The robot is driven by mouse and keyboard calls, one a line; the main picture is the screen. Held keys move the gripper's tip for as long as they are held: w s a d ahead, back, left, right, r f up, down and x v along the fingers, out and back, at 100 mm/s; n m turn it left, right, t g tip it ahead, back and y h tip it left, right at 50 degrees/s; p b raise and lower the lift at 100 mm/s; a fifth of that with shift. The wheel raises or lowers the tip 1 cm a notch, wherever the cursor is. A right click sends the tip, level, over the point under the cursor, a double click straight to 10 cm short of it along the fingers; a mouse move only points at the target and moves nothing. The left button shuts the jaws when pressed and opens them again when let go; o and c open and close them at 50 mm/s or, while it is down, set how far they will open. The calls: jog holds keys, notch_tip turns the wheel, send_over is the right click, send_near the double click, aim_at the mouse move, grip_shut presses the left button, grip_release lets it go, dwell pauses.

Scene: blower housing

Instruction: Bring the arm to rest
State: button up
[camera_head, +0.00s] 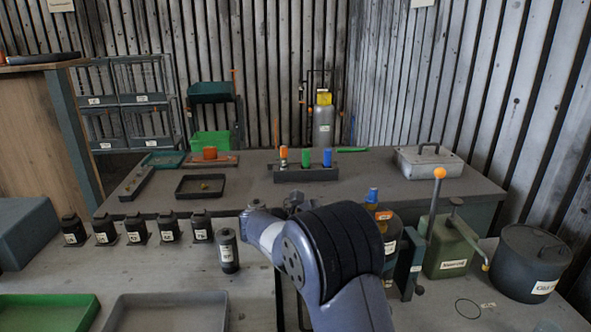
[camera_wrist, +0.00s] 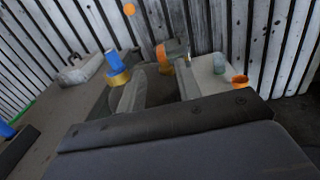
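My arm (camera_head: 335,255) rises from the bottom centre of the head view and is bent, with its end pointing away and a little left. The far end of my arm, near the work surface's middle, is mostly hidden behind its own links. In the wrist view a large dark grey body fills the lower part of the picture.
Several small black labelled blocks (camera_head: 135,229) stand in a row at left, with a dark cylinder (camera_head: 227,251) beside my arm. A green canister (camera_head: 450,246), an orange-knobbed lever (camera_head: 439,173) and a dark round pot (camera_head: 530,264) stand at right. The back table's middle is mostly clear.

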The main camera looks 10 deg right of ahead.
aim_at(383, 213)
jog(key=d, duration=0.9)
jog(key=shift+w+d, duration=0.15)
jog(key=shift+w, duration=0.05)
jog(key=shift+a, duration=0.2)
